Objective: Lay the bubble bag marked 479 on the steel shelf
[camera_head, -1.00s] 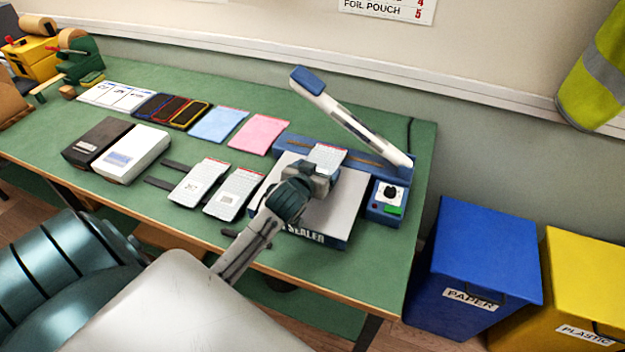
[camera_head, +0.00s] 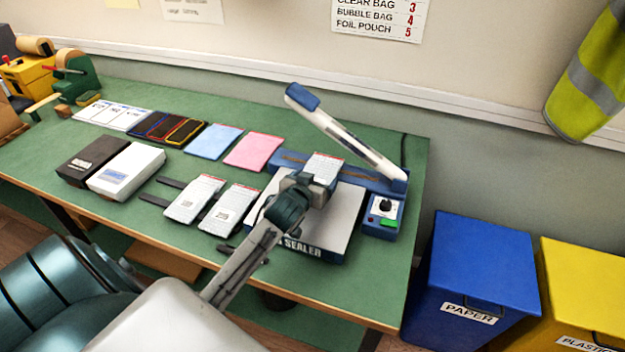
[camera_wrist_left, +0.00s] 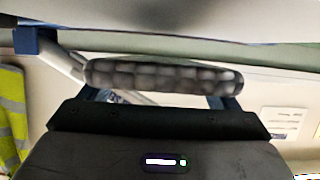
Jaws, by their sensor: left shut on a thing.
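My left gripper (camera_head: 309,188) is shut on a bubble bag (camera_head: 324,168) and holds it over the back part of the sealer, by the sealing bar. In the left wrist view the bag (camera_wrist_left: 165,76) shows edge-on as a grey, bubbled strip. Its number cannot be read. The grey steel shelf (camera_head: 338,220) is the flat top at the front of the blue sealer; my gripper and forearm cover part of it. I cannot tell whether the bag touches the sealer. My right gripper is not in view.
The sealer's hinged arm (camera_head: 345,130) stands raised above the bag. A control box (camera_head: 384,210) is at its right. Two more bags (camera_head: 194,198) (camera_head: 230,209) lie left of the sealer. Blue and pink sheets lie behind. Paper (camera_head: 475,270) and plastic (camera_head: 590,290) bins stand right of the bench.

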